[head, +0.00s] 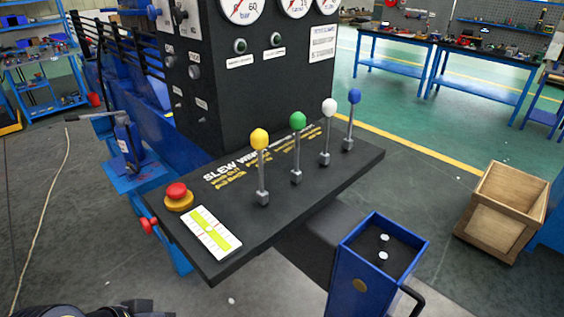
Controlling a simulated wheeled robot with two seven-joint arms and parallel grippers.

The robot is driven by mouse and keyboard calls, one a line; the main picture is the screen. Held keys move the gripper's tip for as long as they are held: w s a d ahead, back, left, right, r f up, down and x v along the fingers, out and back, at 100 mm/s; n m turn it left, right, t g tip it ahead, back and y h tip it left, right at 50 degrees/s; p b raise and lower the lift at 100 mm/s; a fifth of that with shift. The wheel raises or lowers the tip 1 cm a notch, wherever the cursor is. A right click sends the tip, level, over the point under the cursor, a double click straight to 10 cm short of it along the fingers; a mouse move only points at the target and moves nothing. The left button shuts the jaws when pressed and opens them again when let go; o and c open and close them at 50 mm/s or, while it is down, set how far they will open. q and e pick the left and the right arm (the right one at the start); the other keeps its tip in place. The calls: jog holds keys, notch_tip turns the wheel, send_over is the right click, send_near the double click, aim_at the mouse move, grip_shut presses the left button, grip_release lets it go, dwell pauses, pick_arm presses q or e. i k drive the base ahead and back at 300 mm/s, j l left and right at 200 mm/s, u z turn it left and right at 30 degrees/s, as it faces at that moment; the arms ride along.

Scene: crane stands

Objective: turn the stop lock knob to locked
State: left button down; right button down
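A red mushroom-shaped knob on a yellow round base (178,194) stands at the left end of the black console top (222,255). A smaller red knob (149,226) sticks out from the console's left edge, below the mushroom knob. I cannot tell from any label which one is the stop lock knob, or whether it is locked. Dark and grey parts that look like my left gripper (140,309) show at the bottom left edge, cut off by the frame, well below and apart from both knobs. Its fingers cannot be made out. My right gripper is not in view.
Levers with yellow (260,139), green (298,120), white (329,107) and blue (354,96) balls rise from the console. A white-and-green level plate (211,232) lies beside the mushroom knob. A blue bin (353,278) and wooden crate (491,222) stand right.

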aim_at(147, 224)
jog(key=j+u, duration=0.2)
jog(key=u, duration=0.95)
jog(key=i+j+z, duration=0.15)
jog(key=j+z, duration=0.2)
jog(key=z, duration=0.15)
jog(key=i+j+z, duration=0.1)
jog(key=j+z, duration=1.15)
jog(key=z, duration=0.2)
jog(key=k+j+z, duration=0.2)
jog(key=j+z, duration=0.3)
jog(key=l, duration=0.1)
